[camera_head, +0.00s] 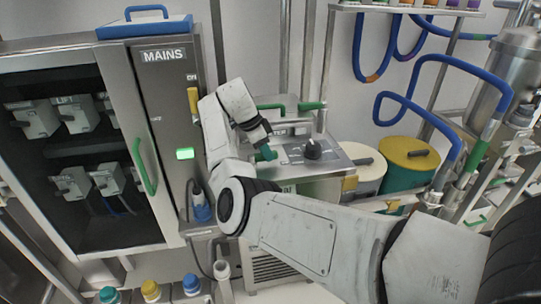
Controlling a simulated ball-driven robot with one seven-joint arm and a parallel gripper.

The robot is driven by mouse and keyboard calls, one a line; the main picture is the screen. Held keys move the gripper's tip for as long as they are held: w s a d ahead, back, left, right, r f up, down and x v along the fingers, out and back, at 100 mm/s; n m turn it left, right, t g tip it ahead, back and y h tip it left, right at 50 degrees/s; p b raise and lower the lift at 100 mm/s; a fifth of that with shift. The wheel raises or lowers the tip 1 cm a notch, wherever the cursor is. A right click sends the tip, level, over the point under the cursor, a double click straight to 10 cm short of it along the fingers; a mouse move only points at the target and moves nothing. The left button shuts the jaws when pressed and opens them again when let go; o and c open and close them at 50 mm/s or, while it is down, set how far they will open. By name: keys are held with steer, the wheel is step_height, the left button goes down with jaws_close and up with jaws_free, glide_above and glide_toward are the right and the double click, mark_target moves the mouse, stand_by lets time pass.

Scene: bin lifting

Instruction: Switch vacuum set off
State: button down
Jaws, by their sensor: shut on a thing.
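The machine that I take to be the vacuum set is a metal cabinet (335,165) in the middle, behind my arm. A black rotary knob (313,149) stands on its sloped top panel. My gripper (264,147) points down at the left part of this panel. It is shut on a small green knob-like part (267,154), which is mostly hidden by the gripper.
The MAINS cabinet (163,56) with a yellow lever and a lit green lamp (185,154) stands at left. A white drum (362,168) and a yellow-green drum (404,164) stand at right. Blue hoses (403,97) hang there. Bottles with coloured caps (150,290) are at the bottom left.

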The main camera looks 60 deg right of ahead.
steer(key=shift+s+a+f+m, duration=0.15)
steer(key=shift+a+f+m, duration=0.1)
steer(key=shift+m, duration=0.15)
stand_by(0.3)
steer(key=c, duration=1)
jaws_free()
steer(key=shift+o, duration=0.2)
steer(key=shift+r, duration=0.1)
